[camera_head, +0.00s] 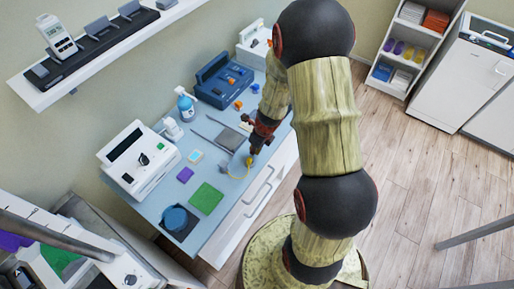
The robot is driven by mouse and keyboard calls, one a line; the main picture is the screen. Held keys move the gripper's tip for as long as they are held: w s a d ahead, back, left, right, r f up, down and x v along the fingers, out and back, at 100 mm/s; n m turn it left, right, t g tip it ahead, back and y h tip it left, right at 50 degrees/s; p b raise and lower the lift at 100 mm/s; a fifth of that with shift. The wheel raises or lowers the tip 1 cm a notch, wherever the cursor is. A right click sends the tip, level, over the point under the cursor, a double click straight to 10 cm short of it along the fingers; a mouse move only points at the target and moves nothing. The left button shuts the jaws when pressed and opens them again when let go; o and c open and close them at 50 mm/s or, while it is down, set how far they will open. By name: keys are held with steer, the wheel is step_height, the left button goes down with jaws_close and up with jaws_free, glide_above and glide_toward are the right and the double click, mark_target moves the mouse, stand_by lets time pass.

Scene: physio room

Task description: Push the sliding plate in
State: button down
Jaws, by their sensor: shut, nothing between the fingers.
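A dark grey flat plate (231,138) lies on the light-blue counter top (214,172), between two thin dark bars; it looks like the sliding plate, but how far it is in is hard to tell. My gripper (254,151) is shut and empty, at the counter's front side, just right of and a little nearer than the plate. I cannot tell whether it touches anything. A small yellow piece (249,161) with a thin yellow curve shows just below my fingertips.
A white device (140,160), a blue pump bottle (186,104) and a blue case (222,80) stand along the back. A green pad (207,198) and a round blue object (175,218) lie near the front left. A wall shelf (90,45) overhangs the back left.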

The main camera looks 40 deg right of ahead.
mark_target(220, 133)
steer(key=shift+w+a+r, duration=0.1)
steer(key=shift+w+a, duration=0.1)
steer(key=shift+w, duration=0.4)
steer(key=shift+w+a+r, duration=0.1)
steer(key=shift+w+a, duration=0.1)
steer(key=shift+w, duration=0.35)
steer(key=shift+w+a+r, duration=0.1)
steer(key=shift+w+a, duration=0.1)
steer(key=shift+w, duration=0.4)
steer(key=shift+w+p, duration=0.1)
steer(key=shift+p, duration=0.25)
steer(key=shift+w+a+r+p, duration=0.1)
steer(key=shift+w+a+p, duration=0.05)
steer(key=shift+w+p, duration=0.2)
steer(key=w+a+p, duration=0.1)
steer(key=w+p, duration=0.2)
steer(key=w, duration=0.1)
steer(key=w+a+p, duration=0.1)
steer(key=w+p, duration=0.2)
steer(key=w, duration=0.1)
steer(key=w+a+p, duration=0.2)
steer(key=w+p, duration=0.1)
steer(key=shift+w+a, duration=0.1)
steer(key=shift+w, duration=0.3)
